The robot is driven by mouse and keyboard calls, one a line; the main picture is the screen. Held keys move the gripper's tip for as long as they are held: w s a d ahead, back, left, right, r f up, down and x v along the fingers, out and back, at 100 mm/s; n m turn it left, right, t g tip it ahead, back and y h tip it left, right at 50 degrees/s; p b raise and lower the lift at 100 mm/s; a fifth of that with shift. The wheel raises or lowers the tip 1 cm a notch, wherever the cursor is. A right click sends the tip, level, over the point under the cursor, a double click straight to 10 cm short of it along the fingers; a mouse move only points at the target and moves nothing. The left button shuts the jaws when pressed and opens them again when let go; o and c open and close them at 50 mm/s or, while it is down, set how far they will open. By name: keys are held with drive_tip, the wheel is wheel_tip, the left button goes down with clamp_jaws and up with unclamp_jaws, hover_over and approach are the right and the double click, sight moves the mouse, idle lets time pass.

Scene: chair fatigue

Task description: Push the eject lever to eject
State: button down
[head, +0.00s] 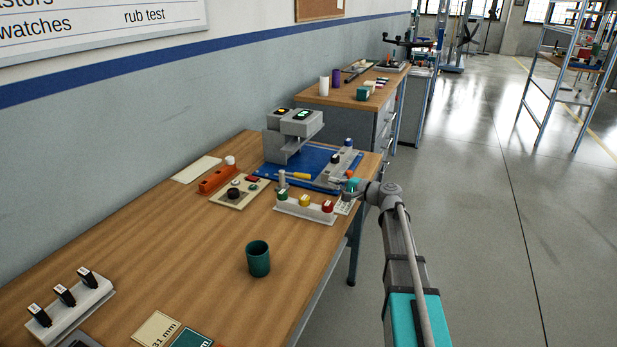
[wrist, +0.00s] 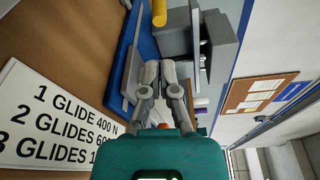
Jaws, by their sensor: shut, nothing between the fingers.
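A grey machine (head: 294,129) stands on a blue baseplate (head: 268,174) at the far end of the wooden bench. A yellow bar (head: 301,176) lies low at the plate's front; it may be the eject lever, but I see no label. In the wrist view a yellow cylinder (wrist: 159,13) shows at the top edge, beyond my fingertips. My gripper (wrist: 160,66) is shut and empty, its fingers together, apart from the yellow cylinder. In the head view my gripper (head: 351,186) is at the bench's right edge, right of the yellow bar, partly hidden by its own wrist.
A white card (wrist: 50,118) with glide loads lies close by. A green cup (head: 258,259) stands nearer; bare wood lies left of it.

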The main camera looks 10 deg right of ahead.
sight(297, 175)
drive_tip(key=shift+w+a, duration=0.1)
drive_tip(key=shift+a, duration=0.05)
drive_tip(key=shift+b+x, duration=0.35)
drive_tip(key=shift+x, duration=4.45)
